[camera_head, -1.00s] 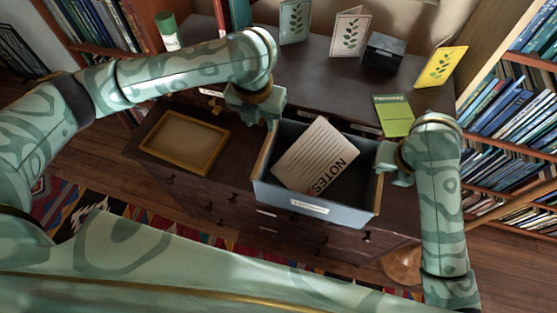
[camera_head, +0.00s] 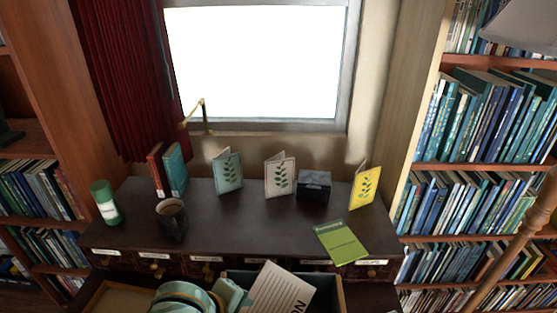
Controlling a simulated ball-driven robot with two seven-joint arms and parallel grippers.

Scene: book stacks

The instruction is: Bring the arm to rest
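Part of my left arm shows at the bottom edge of the head view, with the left gripper (camera_head: 231,295) at the left side of the open drawer (camera_head: 341,292). Its fingers are cut off or hidden, so I cannot tell if they are open or shut. A notes pad (camera_head: 278,290) with dark lettering sticks up, tilted, out of the drawer, just right of my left gripper. My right arm and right gripper are not in view.
The dark desk top (camera_head: 245,232) holds a mug (camera_head: 172,220), a green-and-white cylinder (camera_head: 105,203), two upright books (camera_head: 169,171), a black box (camera_head: 314,186), a green pad (camera_head: 340,242), and pale and yellow cards (camera_head: 364,186). Bookshelves flank it; a window (camera_head: 262,62) is behind.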

